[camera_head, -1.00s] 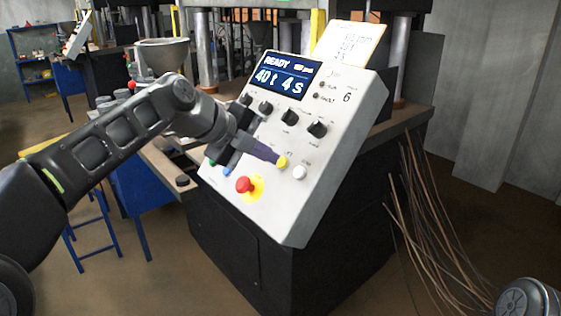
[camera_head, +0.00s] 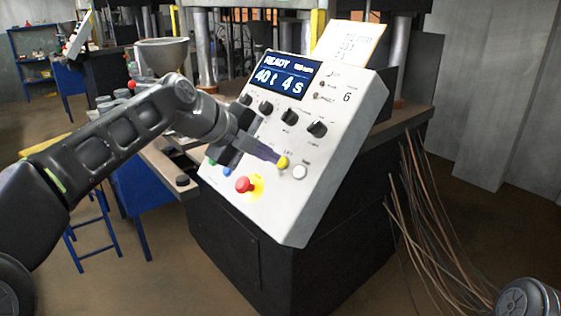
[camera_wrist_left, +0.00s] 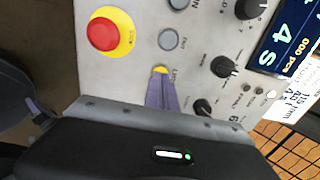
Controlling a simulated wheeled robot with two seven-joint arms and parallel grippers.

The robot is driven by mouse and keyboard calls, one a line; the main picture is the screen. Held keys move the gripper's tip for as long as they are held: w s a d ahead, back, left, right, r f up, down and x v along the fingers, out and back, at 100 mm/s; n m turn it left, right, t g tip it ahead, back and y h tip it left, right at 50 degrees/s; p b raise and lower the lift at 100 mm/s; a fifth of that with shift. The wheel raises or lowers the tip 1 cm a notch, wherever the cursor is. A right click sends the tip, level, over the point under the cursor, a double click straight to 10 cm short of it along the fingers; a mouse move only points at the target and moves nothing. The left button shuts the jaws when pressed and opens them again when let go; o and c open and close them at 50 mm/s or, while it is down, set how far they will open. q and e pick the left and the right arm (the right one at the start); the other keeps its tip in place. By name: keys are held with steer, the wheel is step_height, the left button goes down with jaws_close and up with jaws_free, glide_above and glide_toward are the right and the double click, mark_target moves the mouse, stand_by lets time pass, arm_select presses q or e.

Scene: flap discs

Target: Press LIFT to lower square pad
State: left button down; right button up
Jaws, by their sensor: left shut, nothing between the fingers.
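The yellow button (camera_head: 283,162) sits on the slanted white control panel (camera_head: 318,205); the small label beside it seems to read LIFT. It also shows in the wrist view (camera_wrist_left: 161,69), partly covered by my fingertips. My left gripper (camera_head: 276,159) is shut and empty, its purple fingers pointing at the yellow button. The fingertips (camera_wrist_left: 160,78) are right at the button's edge; I cannot tell whether they touch or press it. The panel's display (camera_head: 282,76) reads READY, 40 t, 4 s. I cannot make out a square pad. My right gripper is out of view.
A red mushroom button (camera_head: 244,184) on a yellow ring lies close below the fingers. A white button (camera_head: 300,172) is just right of the yellow one. Several black knobs (camera_head: 290,117) line the panel above. Loose brown cables (camera_head: 415,205) hang at right.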

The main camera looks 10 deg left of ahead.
arm_select(q)
steer(key=shift+b+x, duration=0.4)
steer(key=shift+x, duration=0.45)
stand_by(1.0)
steer(key=shift+r, duration=0.1)
steer(key=v, duration=0.8)
stand_by(0.4)
